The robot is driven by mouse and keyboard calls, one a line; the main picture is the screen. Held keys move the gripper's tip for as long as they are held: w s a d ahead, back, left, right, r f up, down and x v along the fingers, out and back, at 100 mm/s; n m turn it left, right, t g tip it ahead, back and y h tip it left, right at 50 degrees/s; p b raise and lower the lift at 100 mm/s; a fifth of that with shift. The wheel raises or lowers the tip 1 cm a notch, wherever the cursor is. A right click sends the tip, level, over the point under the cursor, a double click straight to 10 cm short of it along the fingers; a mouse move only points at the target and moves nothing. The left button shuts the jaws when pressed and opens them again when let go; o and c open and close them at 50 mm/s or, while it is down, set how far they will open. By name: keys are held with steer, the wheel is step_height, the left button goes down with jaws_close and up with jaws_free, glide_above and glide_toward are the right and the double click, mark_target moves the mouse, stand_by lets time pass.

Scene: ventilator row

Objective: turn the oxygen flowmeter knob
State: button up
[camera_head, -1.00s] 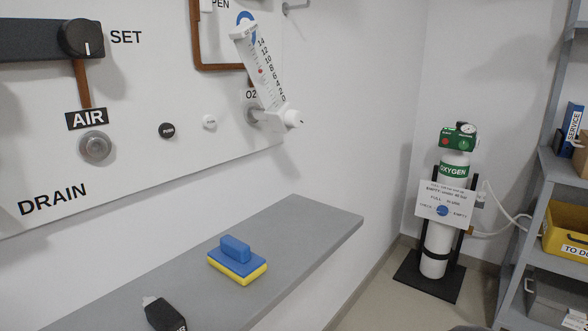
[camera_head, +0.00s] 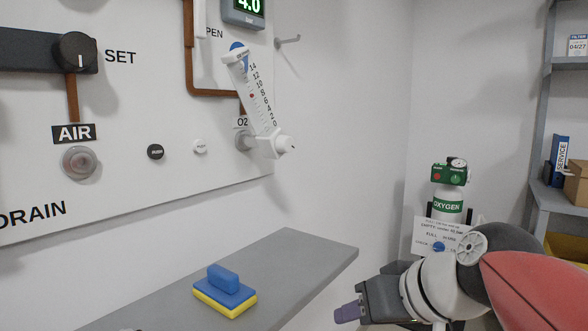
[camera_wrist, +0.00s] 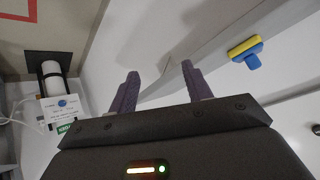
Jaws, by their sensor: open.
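A small red float shows inside the tube. The flowmeter is not visible in the wrist view.
A grey shelf (camera_head: 300,250) below the panel carries a blue and yellow sponge block (camera_head: 225,290). An oxygen cylinder (camera_head: 448,203) with a sign stands in the corner, partly hidden by my arm. Shelving (camera_head: 540,200) is at right. The space before the knob is clear.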

steer(key=w+a+r+n+t+y+b, duration=0.25)
steer(key=w+r+n+y+b, duration=0.2)
steer(key=w+r, duration=0.6)
steer(key=n+t+y+b, duration=0.1)
steer(key=n+y+b, duration=0.2)
steer(key=n+y, duration=0.15)
glide_toward(290, 144)
steer(key=shift+m+t, duration=0.25)
steer(key=shift+m, duration=0.05)
steer(key=x, duration=0.8)
steer(key=shift+s+a+f, duration=0.1)
steer(key=shift+a+f, duration=0.05)
steer(key=shift+f, duration=0.05)
